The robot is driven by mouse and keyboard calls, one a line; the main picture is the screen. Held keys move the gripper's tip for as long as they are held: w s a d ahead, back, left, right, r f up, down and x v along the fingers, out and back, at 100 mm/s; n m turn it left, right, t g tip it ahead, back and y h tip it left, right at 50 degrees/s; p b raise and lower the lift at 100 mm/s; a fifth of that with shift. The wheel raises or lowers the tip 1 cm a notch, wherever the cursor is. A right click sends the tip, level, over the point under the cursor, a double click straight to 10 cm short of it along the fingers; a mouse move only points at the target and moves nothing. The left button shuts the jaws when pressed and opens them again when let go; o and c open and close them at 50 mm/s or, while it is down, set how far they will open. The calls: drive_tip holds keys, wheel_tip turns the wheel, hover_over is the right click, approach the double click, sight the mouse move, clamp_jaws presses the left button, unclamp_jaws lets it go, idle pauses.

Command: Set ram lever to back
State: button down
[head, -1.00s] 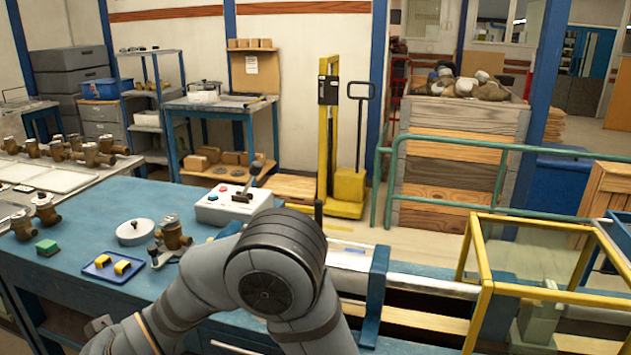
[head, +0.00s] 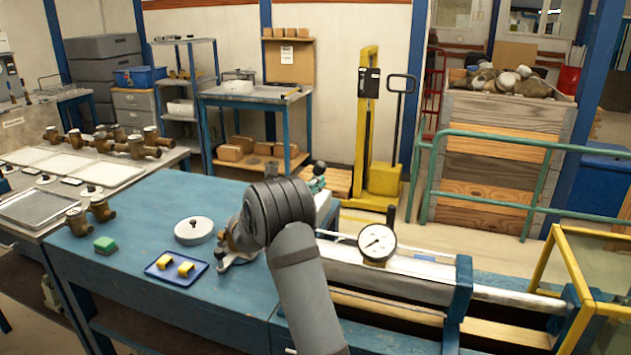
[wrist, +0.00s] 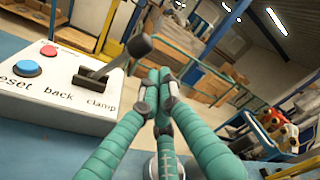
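The ram lever (wrist: 138,46) has a dark ball knob on a metal shaft. It rises from a slot in a white control box (wrist: 45,105) in the wrist view. The lever leans to the right, toward the side labelled "clamp"; "back" is printed left of that. My gripper (wrist: 166,84) has teal fingers whose tips are together with nothing seen between them. It is just right of the lever and appears apart from it. In the head view, my arm hides most of the box and the lever; a teal bit of my gripper (head: 316,178) shows.
A red button (wrist: 48,51) and a blue button (wrist: 27,67) sit on the box. On the blue bench are a round white-lidded part (head: 194,231), a blue tray (head: 176,267) with yellow pieces, and a green block (head: 104,244). A dial gauge (head: 377,242) stands on the ram cylinder.

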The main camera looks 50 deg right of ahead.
drive_tip(key=p+x, duration=0.2)
drive_tip(key=x, duration=0.5)
drive_tip(key=shift+p, duration=0.3)
drive_tip(key=shift+d+r, duration=0.1)
